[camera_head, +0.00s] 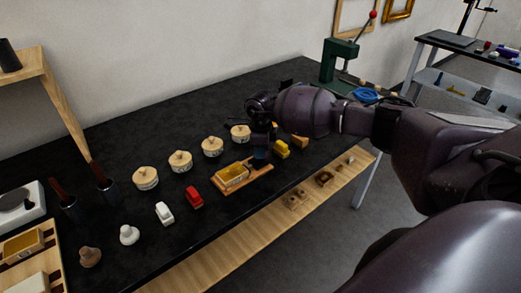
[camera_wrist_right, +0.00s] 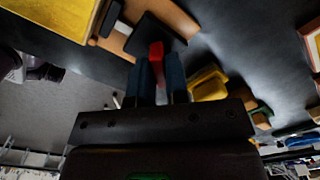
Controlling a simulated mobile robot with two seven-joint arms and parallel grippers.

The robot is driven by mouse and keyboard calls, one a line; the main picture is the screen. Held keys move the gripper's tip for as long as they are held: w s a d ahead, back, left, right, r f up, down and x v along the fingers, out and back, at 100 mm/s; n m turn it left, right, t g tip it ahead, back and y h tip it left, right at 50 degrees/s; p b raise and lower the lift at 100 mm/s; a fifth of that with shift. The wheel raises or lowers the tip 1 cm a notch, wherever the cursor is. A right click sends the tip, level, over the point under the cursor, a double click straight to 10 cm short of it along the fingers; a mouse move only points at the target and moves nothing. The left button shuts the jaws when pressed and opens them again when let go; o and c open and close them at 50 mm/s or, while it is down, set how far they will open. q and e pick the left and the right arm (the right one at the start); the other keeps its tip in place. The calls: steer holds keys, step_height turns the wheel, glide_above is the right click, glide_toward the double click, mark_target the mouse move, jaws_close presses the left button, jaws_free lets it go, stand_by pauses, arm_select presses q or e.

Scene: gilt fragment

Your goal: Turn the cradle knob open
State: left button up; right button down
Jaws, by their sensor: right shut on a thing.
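The cradle (camera_head: 258,178) is a wooden board on the black bench with a gilt yellow piece (camera_head: 232,173) on it. In the right wrist view the gilt piece (camera_wrist_right: 50,14) is at the upper left, beside a dark block (camera_wrist_right: 178,34) on the wood. The red knob (camera_wrist_right: 156,50) stands out from this block. My right gripper (camera_wrist_right: 158,78) is shut on the red knob, with a blue finger on each side of it. In the head view my right gripper (camera_head: 261,150) is at the cradle's far right end and hides the knob. My left gripper is not in view.
Several round wooden-lidded pots (camera_head: 180,162) stand behind the cradle. A red block (camera_head: 194,196) and a white block (camera_head: 164,212) are to its left. A yellow block (camera_head: 281,149) is close to the right of my gripper. A green press (camera_head: 338,62) stands at the far end.

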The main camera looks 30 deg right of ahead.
steer(key=m+p, duration=0.1)
steer(key=m, duration=0.3)
steer(key=shift+r+m, duration=0.1)
steer(key=shift+m, duration=0.2)
steer(key=m+p, duration=0.1)
steer(key=m, duration=0.3)
steer(key=shift+m, duration=0.4)
steer(key=c, duration=1.1)
jaws_free()
